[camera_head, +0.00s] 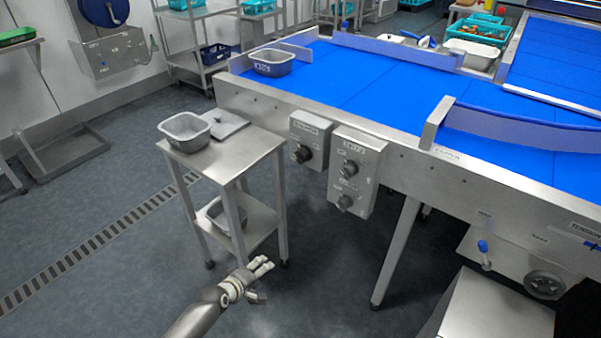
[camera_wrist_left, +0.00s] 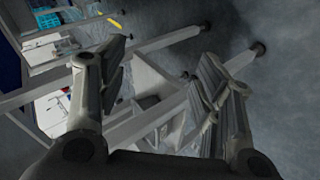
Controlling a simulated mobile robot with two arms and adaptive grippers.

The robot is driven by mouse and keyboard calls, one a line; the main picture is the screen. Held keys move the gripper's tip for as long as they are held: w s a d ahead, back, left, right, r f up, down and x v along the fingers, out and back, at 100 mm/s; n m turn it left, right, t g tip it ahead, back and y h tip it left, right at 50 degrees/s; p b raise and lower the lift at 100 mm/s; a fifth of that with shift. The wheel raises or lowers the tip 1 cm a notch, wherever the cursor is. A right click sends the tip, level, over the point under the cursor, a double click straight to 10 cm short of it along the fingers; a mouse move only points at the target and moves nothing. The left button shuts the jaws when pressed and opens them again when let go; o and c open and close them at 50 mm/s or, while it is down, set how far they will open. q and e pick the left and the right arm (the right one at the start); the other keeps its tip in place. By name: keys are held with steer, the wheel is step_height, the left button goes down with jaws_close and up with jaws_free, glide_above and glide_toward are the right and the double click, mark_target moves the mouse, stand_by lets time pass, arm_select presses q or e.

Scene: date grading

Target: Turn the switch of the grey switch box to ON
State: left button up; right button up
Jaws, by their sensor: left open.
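Two grey switch boxes are fixed to the side of the blue conveyor. The smaller left box (camera_head: 310,135) has one dark round knob (camera_head: 302,154). The larger right box (camera_head: 355,170) has two knobs, an upper one (camera_head: 349,169) and a lower one (camera_head: 345,202). Their labels are too small to read, and I cannot tell the switch positions. My left gripper (camera_head: 258,270) is open and empty, low in front of the small steel table and well apart from both boxes. It also shows open in the left wrist view (camera_wrist_left: 163,88). My right gripper is out of view.
A small steel table (camera_head: 262,147) with a grey tub (camera_head: 186,131) stands left of the boxes. A conveyor leg (camera_head: 396,250) and a handwheel (camera_head: 545,285) are to the right. The blue belt (camera_head: 380,88) runs above. The floor between table and leg is clear.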

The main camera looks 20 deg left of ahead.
arm_select(q)
steer(key=w+r+n+t+h+b, duration=0.1)
steer(key=w+r+n+t+b, duration=0.25)
steer(key=w+r, duration=0.65)
steer(key=n+t+h+b, duration=0.3)
steer(key=n, duration=0.2)
glide_toward(297, 160)
steer(key=b+x, duration=0.3)
steer(key=x, duration=0.6)
steer(key=shift+a, duration=0.1)
steer(key=shift+x, duration=0.9)
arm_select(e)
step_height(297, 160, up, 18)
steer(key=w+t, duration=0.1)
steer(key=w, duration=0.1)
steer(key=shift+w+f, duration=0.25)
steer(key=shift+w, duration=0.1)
arm_select(q)
steer(key=shift+r, duration=0.1)
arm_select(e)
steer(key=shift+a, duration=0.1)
arm_select(q)
steer(key=shift+c, duration=0.3)
steer(key=shift+s+m+b, duration=0.1)
steer(key=shift+m+b, duration=0.15)
steer(key=shift+b, duration=0.05)
steer(key=c, duration=1)
